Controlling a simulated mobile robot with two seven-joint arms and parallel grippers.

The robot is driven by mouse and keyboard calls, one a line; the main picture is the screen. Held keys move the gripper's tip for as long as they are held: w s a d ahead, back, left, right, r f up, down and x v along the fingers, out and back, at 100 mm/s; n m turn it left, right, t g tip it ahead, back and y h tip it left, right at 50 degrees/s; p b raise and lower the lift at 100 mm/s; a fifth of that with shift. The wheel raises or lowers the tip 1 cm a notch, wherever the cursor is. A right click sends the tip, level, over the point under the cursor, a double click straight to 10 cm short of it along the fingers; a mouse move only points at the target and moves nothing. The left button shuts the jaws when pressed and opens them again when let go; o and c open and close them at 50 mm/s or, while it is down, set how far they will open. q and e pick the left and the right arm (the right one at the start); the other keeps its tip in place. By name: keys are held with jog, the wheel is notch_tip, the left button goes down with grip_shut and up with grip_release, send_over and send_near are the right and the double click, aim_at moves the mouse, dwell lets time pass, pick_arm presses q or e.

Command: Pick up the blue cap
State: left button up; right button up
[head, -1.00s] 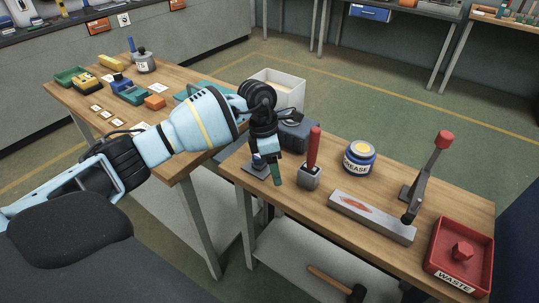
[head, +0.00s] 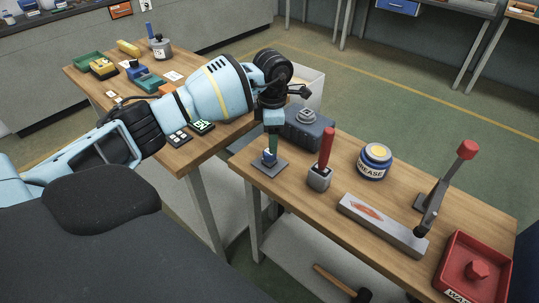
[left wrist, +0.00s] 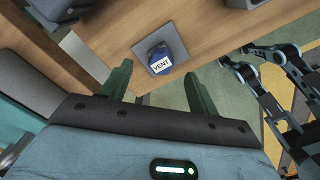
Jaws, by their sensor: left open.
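The blue cap (head: 270,155) sits on a small grey plate (head: 279,165) at the near left corner of the wooden bench. In the left wrist view the cap (left wrist: 164,63) carries a white label reading VENT. My left gripper (head: 273,149) is close by the cap, fingers down, partly overlapping it in the head view. In the left wrist view its two green fingers (left wrist: 160,78) are spread apart and empty, with the cap beyond the gap between their tips. A clear gap to the cap is hard to judge. My right gripper is not recognisable in either view.
A red-handled tool in a grey block (head: 319,178) stands just right of the cap. A dark blue-grey box (head: 308,131) is behind it. A grease tin (head: 374,161), grey bar (head: 383,226), lever (head: 443,185) and red waste tray (head: 492,283) lie further right.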

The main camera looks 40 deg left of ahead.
aim_at(270, 157)
pick_arm(q)
jog(key=shift+s+a+f, duration=0.1)
jog(key=shift+s+f, duration=0.1)
jog(key=shift+f, duration=1)
jog(key=shift+s+f, duration=0.15)
jog(key=shift+f, duration=1)
jog(key=c, duration=1.1)
